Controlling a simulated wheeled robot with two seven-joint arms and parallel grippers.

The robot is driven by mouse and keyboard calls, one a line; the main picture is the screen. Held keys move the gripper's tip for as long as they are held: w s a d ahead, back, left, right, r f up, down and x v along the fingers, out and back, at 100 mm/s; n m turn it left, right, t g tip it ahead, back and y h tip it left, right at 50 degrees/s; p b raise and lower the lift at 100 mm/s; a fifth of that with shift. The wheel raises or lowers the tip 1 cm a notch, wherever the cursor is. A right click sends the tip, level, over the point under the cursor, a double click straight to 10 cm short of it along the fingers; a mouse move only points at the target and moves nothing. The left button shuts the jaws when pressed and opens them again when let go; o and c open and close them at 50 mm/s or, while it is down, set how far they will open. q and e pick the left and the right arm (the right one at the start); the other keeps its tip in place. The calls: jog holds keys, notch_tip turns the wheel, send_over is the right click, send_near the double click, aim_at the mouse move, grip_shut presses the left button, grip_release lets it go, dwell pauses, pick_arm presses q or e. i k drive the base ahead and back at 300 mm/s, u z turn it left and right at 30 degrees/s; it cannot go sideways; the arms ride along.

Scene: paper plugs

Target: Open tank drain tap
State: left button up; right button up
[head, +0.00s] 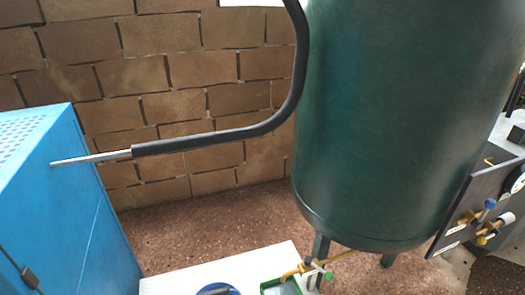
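The large dark green tank (395,110) stands upright on short legs, right of the middle. Low at its front, a thin brass pipe (341,257) comes out from under the tank. It leads to a small tap (316,266) with a pale handle and a green end. The tap sits just above a green-rimmed tray (270,288) at the bottom edge. Whether the tap is open or shut is too small to tell. Neither of my grippers is in view.
A blue cabinet (70,210) stands on the left, joined to a black hose (215,138) crossing toward the tank. A white board (175,283) and a partly cut-off blue round thing (230,291) lie at the bottom. A dark panel with valves (480,220) stands right. A brick wall (150,70) closes the back.

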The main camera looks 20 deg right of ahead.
aim_at(307, 261)
jog(key=z, duration=0.15)
jog(key=k, duration=0.5)
jog(key=z, duration=0.55)
jog(key=i, duration=0.95)
jog(key=z, duration=0.05)
